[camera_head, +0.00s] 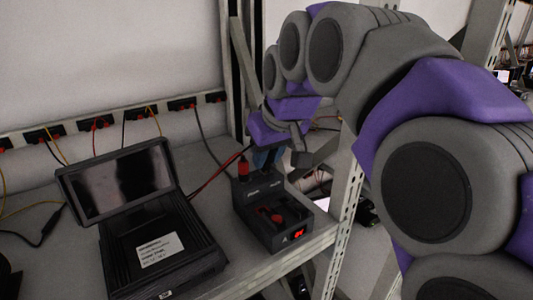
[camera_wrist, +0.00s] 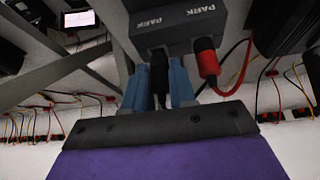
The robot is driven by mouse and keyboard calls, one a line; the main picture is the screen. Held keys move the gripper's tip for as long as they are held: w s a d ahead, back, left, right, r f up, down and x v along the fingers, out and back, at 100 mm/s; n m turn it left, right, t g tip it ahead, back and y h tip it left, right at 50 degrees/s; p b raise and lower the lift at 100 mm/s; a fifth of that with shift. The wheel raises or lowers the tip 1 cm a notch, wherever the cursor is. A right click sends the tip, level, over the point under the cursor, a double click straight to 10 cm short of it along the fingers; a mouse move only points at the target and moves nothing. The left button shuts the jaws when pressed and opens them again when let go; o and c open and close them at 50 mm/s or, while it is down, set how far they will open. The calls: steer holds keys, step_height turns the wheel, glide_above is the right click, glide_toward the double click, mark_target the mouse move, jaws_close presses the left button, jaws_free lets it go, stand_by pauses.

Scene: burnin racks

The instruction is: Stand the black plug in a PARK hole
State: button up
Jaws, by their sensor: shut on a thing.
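The dark test box (camera_head: 275,234) stands on the shelf, with two PARK labels on its raised rear block. A red plug (camera_head: 243,166) stands upright at the left PARK position, and it also shows in the wrist view (camera_wrist: 207,62). My gripper (camera_head: 266,158) is over the right PARK position. In the wrist view its blue fingers are shut on the black plug (camera_wrist: 158,74), beside the red plug. The black plug's end meets the edge of the PARK block (camera_wrist: 185,28) in that view; I cannot tell whether it is in the hole. The head view hides the black plug.
A black device with a tilted screen (camera_head: 120,183) stands left of the box. A perforated rack post (camera_head: 346,215) rises close on the right. Red, black and yellow cables run from sockets (camera_head: 100,123) along the back. Bare shelf (camera_head: 205,170) lies behind the device.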

steer(key=shift+f, duration=0.35)
stand_by(0.4)
steer(key=o, duration=1.2)
steer(key=shift+c, duration=0.2)
steer(key=shift+o, duration=0.7)
steer(key=shift+d, duration=0.15)
steer(key=shift+a+r+p, duration=0.2)
steer(key=shift+r+p, duration=0.35)
steer(key=shift+r, duration=0.75)
steer(key=shift+r+p, duration=0.8)
steer(key=shift+r, duration=0.7)
steer(key=shift+s+f, duration=0.1)
steer(key=shift+f, duration=0.05)
